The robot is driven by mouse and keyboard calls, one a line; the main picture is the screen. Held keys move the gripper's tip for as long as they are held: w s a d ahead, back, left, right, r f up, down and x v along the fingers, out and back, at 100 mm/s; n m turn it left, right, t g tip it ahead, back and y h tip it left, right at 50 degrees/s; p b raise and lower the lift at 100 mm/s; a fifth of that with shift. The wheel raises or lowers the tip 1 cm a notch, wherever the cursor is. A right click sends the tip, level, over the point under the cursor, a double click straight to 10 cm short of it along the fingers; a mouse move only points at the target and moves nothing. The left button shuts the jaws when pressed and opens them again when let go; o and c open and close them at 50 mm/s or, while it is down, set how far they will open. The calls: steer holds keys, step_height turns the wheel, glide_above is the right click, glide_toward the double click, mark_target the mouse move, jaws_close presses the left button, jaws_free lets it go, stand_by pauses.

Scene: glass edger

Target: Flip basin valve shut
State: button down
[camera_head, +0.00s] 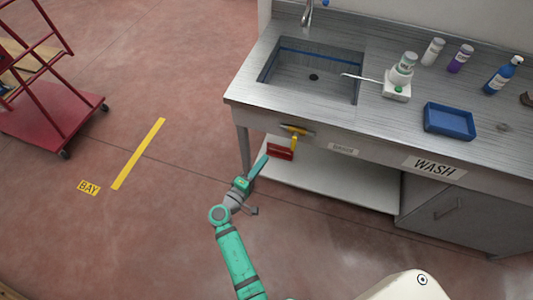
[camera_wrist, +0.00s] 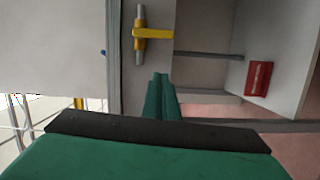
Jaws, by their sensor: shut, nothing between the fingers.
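The basin valve has a yellow lever (camera_head: 294,140) on a short metal pipe (camera_head: 287,127), mounted on the front panel below the sink. In the wrist view, the yellow lever (camera_wrist: 155,32) stands out crosswise to the pipe (camera_wrist: 139,50). My gripper (camera_head: 262,162) is shut and empty, below and to the left of the valve in the head view. The shut fingertips (camera_wrist: 160,78) also show in the wrist view, apart from the lever. The sink basin (camera_head: 314,75) has a blue line around its inner wall and a dark drain.
A red box (camera_head: 280,152) sits on the lower shelf (camera_head: 340,182) under the counter, near my gripper. Bottles and a blue tray (camera_head: 449,122) stand on the counter. A red cart (camera_head: 45,110) stands far left. Floor between is clear.

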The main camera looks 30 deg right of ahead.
steer(key=shift+s+a, duration=0.55)
steer(key=shift+s, duration=0.05)
steer(key=shift+w+a, duration=0.1)
